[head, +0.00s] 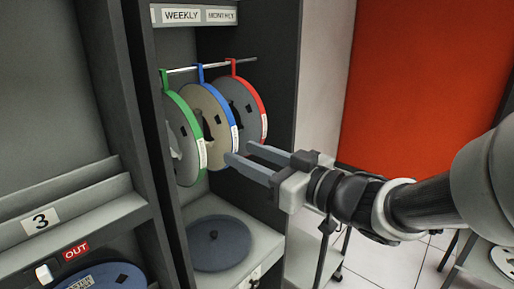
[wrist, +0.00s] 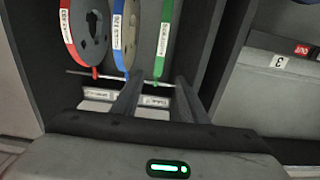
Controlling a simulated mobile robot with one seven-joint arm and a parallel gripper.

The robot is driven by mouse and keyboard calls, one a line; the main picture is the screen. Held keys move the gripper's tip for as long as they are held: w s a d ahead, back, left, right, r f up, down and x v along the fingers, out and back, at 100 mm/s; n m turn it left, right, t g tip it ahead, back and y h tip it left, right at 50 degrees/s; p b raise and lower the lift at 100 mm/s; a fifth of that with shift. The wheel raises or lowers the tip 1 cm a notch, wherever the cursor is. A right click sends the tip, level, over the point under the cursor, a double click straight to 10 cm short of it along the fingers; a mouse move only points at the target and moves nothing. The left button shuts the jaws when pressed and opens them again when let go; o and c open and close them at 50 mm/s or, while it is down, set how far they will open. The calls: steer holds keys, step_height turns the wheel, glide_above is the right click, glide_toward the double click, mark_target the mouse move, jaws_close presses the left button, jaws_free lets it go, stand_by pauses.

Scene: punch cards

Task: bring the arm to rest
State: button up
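My gripper (head: 240,152) is in front of the open cabinet bay in the head view, with its two grey fingers pointing left into it. The fingers are parallel with a gap between them, and nothing shows in the gap. In the wrist view my gripper (wrist: 158,85) also shows as two separate fingers. The fingertips appear close to the blue-banded reel (head: 215,122) and the red-banded reel (head: 240,101); I cannot tell whether they touch. My arm reaches in from the right edge of the head view.
Green-banded (head: 185,135), blue-banded and red-banded reels hang from a rod (head: 185,70) under WEEKLY (head: 181,15) and MONTHLY (head: 220,15) labels. A dark round disc (head: 218,243) lies on the shelf below. A trolley (head: 310,255) stands right of the cabinet, before an orange panel (head: 420,75).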

steer(key=w+d+r+m+t+h+p, duration=0.1)
steer(key=w+d+m+t+h, duration=0.15)
steer(key=d+h, duration=0.3)
steer(key=w+d+r+m+t+h+p, duration=0.1)
steer(key=w+d+r+m+h+p, duration=0.1)
steer(key=d+m+h, duration=0.3)
steer(key=s+d+f+g+h+p, duration=0.15)
steer(key=s+d+h, duration=0.25)
steer(key=d, duration=0.4)
steer(key=s+a+f+m+g+p, duration=0.1)
steer(key=s+g, duration=0.3)
steer(key=s, duration=0.4)
steer(key=s+a+f+m+g+p, duration=0.1)
steer(key=s+f+g, duration=0.3)
steer(key=s, duration=0.4)
steer(key=shift+s+a+y, duration=0.15)
steer(key=shift+a+y, duration=0.2)
steer(key=shift+m, duration=0.25)
